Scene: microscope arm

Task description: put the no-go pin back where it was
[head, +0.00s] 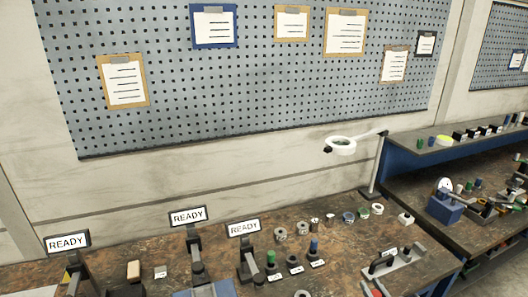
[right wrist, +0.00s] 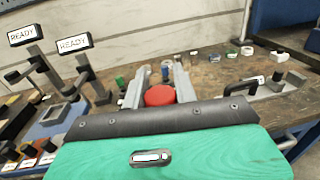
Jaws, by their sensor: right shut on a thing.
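My right gripper (right wrist: 159,82) is shut on a red round-topped piece, which I take as the no-go pin (right wrist: 160,96). The pin's lower part is hidden. A green pin (head: 270,257) and a blue pin (head: 314,246) stand upright in black holders on the bench. Between them a black holder (head: 294,262) shows no coloured pin. My left gripper is not in view.
Three READY signs (head: 188,216) stand on dark fixtures to the left. Several rings (head: 281,234) and small parts lie behind the holders. A grey fixture with a black handle (head: 388,262) sits to the right. A white ring lamp (head: 340,145) hangs over the bench's back.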

